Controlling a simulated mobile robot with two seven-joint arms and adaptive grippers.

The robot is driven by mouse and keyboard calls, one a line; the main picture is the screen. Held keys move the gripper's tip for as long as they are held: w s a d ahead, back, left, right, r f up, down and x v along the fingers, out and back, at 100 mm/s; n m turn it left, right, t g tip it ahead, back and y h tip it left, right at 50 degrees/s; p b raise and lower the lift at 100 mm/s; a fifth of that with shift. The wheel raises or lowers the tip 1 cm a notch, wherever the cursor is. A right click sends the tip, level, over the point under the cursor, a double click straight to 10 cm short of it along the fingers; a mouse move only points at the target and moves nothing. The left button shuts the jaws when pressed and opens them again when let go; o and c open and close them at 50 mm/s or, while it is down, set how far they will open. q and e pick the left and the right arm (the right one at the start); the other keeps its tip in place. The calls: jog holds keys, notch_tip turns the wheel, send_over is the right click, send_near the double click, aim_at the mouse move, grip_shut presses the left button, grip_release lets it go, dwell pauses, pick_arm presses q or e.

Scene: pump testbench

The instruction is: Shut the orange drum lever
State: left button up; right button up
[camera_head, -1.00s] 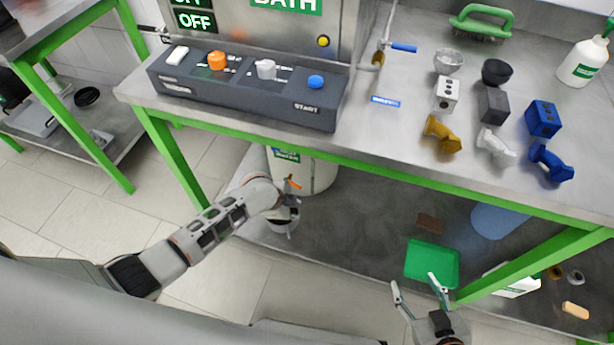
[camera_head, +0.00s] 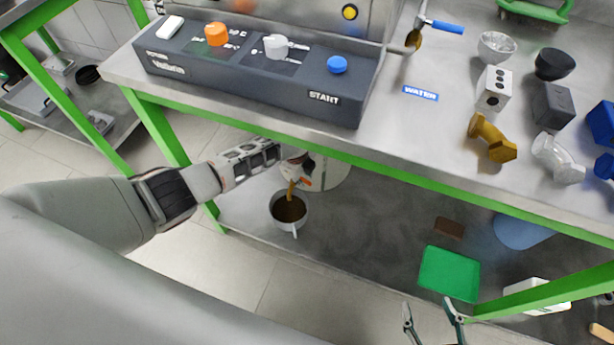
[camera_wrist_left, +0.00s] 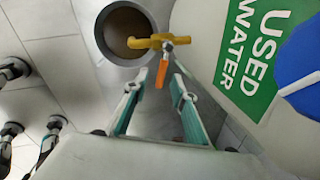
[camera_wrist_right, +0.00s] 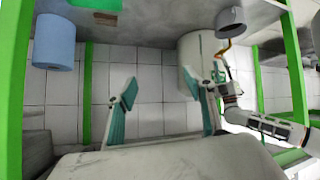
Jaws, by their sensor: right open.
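The pale drum (camera_head: 330,175) stands under the bench. It shows a green USED WATER label (camera_wrist_left: 250,50) in the left wrist view. A yellow tap (camera_wrist_left: 150,42) sticks out from it over a grey pot (camera_head: 276,222) with a brown interior. The orange drum lever (camera_wrist_left: 162,73) hangs from the tap, pointing toward my left gripper (camera_wrist_left: 158,88). That gripper is open, its two fingers on either side of the lever's free end; contact is not clear. My right gripper (camera_head: 430,308) is open and empty.
The bench's green front rail (camera_head: 300,136) runs above my left arm. A control box (camera_head: 255,75) and several coloured parts stand on the bench. A green tray (camera_head: 449,274), a brown block (camera_head: 449,228) and a blue roll (camera_head: 522,232) are on the lower shelf.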

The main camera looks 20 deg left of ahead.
pick_arm(q)
jog(key=shift+w+f, duration=0.1)
jog(key=shift+f, duration=0.65)
jog(key=shift+w+r, duration=0.1)
jog(key=shift+r, duration=0.05)
pick_arm(e)
jog(key=shift+w+r, duration=0.4)
jog(key=shift+r, duration=0.05)
pick_arm(q)
grip_shut()
pick_arm(e)
jog(key=shift+s+f, duration=0.15)
pick_arm(q)
jog(key=shift+w+d+r+n, duration=0.1)
jog(key=shift+w+d+n, duration=0.15)
jog(key=shift+n, duration=0.35)
jog(key=shift+w+n+y, duration=0.3)
jog(key=shift+w+n, duration=0.05)
jog(key=shift+n, duration=0.65)
pick_arm(e)
jog(key=shift+s, duration=0.1)
jog(key=shift+d, duration=0.1)
pick_arm(q)
grip_release()
